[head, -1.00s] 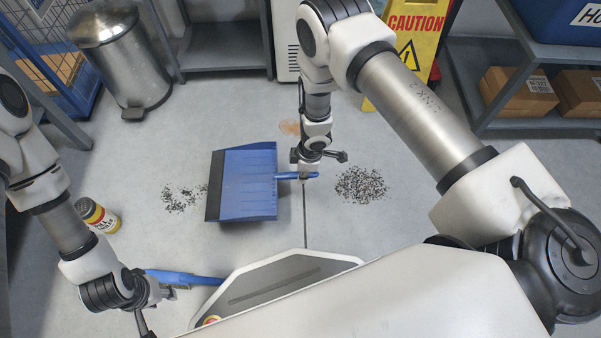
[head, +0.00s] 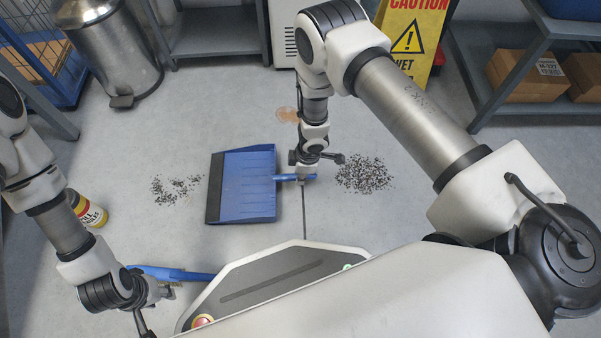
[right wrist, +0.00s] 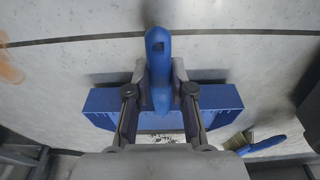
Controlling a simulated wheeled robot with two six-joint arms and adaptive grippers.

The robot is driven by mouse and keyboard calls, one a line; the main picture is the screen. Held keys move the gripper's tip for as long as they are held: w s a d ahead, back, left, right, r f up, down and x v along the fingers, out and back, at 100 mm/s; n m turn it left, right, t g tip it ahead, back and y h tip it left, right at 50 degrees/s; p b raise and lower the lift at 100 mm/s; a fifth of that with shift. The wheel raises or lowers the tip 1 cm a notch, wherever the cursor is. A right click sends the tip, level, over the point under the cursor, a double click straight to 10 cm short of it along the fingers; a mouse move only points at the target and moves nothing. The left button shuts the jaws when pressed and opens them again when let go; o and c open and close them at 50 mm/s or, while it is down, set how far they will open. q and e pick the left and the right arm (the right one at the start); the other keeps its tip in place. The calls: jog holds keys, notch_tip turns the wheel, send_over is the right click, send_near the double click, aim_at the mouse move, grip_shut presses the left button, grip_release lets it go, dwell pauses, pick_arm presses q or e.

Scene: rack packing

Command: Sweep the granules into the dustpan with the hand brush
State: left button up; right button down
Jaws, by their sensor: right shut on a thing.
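My right gripper (head: 303,178) is shut on the handle of the blue dustpan (head: 243,188). The handle (right wrist: 158,55) stands between its fingers in the right wrist view. Whether the pan touches the floor is unclear. One patch of dark granules (head: 366,175) lies right of the dustpan, and a looser patch (head: 176,189) lies left of it. The blue hand brush (head: 175,273) lies low on the left; its pale bristles (right wrist: 236,140) show in the right wrist view. My left gripper (head: 157,300) is just beside or above the brush; its fingertips are unclear.
A yellow and red can (head: 90,210) stands at the left by my left arm. A steel bin (head: 118,50), a caution sign (head: 412,40) and shelving with cartons (head: 528,78) stand farther back.

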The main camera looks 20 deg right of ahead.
jog(key=shift+f+b, duration=0.8)
jog(key=shift+f, duration=0.2)
jog(key=c, duration=0.9)
grip_release()
jog(key=shift+r, duration=0.1)
jog(key=r, duration=0.4)
jog(key=d+r, duration=0.1)
jog(key=r, duration=0.6)
jog(key=shift+s+d+r, duration=0.3)
jog(key=shift+d+r, duration=0.05)
jog(key=shift+r, duration=0.05)
